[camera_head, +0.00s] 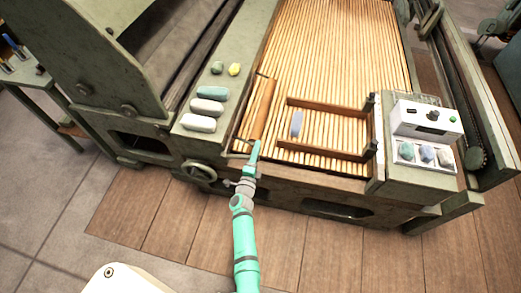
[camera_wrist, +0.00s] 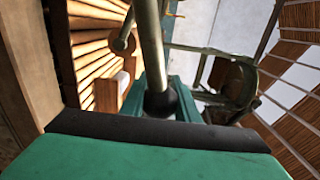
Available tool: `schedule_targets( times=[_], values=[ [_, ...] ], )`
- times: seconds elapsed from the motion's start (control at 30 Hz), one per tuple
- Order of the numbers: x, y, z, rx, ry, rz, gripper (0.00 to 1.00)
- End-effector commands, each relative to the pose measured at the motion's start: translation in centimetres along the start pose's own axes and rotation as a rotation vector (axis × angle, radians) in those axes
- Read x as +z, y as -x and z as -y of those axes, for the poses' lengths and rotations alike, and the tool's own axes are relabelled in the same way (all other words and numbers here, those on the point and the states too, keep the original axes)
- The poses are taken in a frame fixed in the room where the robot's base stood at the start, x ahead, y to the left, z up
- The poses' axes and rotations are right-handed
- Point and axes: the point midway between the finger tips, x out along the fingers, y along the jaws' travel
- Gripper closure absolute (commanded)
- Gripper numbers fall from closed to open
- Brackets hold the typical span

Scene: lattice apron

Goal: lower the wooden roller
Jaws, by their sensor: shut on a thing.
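The wooden roller (camera_head: 263,108) is a brown cylinder over the left side of the slatted bed in the head view. Whether it touches the slats I cannot tell. My gripper (camera_head: 255,152) is at the bed's front edge, just in front of the roller's near end. In the wrist view my gripper (camera_wrist: 160,98) is shut on the dark round knob (camera_wrist: 160,104) of a lever. The lever's grey-green rod (camera_wrist: 149,40) runs up away from the knob between my green fingers. The roller is not clearly identifiable in the wrist view.
A wooden frame (camera_head: 325,106) with a pale oval piece (camera_head: 297,123) lies on the slatted bed (camera_head: 330,40). Several rounded pieces sit on the left ledge. A handwheel (camera_head: 199,171) projects below it. A white control box (camera_head: 425,118) stands right. Plank floor (camera_head: 180,220) in front is clear.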

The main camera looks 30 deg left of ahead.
Motion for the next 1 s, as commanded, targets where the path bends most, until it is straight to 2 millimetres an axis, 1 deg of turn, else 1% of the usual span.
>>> schedule_targets(
  times=[0.03,0.27,0.3,0.33,0.37,0.63,0.73,0.87,1.0],
  values=[
    [0.0,0.1,-0.3,0.007,-0.005,0.001,1.00],
    [0.0,0.1,-0.4,0.009,-0.005,0.001,1.00],
    [-0.1,0.1,-0.4,0.009,-0.005,0.001,0.65],
    [-0.1,0.1,-0.4,0.009,-0.004,0.001,0.57],
    [-0.1,0.1,-0.4,0.009,-0.004,0.001,0.53],
    [-0.1,0.1,-0.3,0.006,-0.002,-0.001,0.53],
    [-0.1,0.4,-0.3,0.006,-0.002,-0.001,0.53],
    [-0.2,1.8,-0.3,0.006,-0.001,-0.001,0.53],
    [-0.2,4.3,-0.4,0.007,-0.001,-0.001,0.53]
  ],
)
